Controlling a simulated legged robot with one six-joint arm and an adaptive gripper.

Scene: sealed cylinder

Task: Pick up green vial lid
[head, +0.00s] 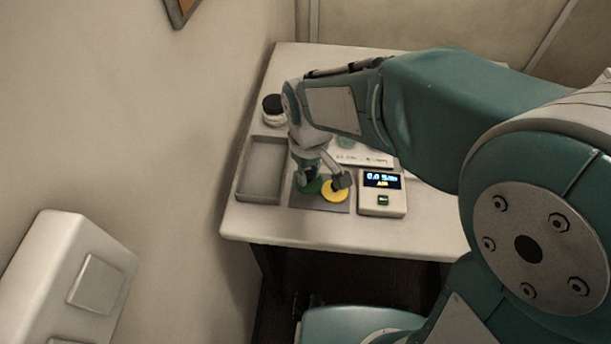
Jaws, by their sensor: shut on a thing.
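The green vial lid (311,187) is a small round disc on a dark grey mat (319,206) on the white table. My gripper (320,180) is over the mat, pointing down, and is shut on the green lid. Its fingers and wrist hide part of the lid. I cannot tell whether the lid is still touching the mat. A yellow disc (334,195) lies just right of the green lid, partly behind the dark tip of one finger.
An empty grey tray (241,187) is left of the mat. A small meter with a lit display (382,205) is to the right. A black-topped white jar (274,118) stands behind, near the wall. The table's front strip is clear.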

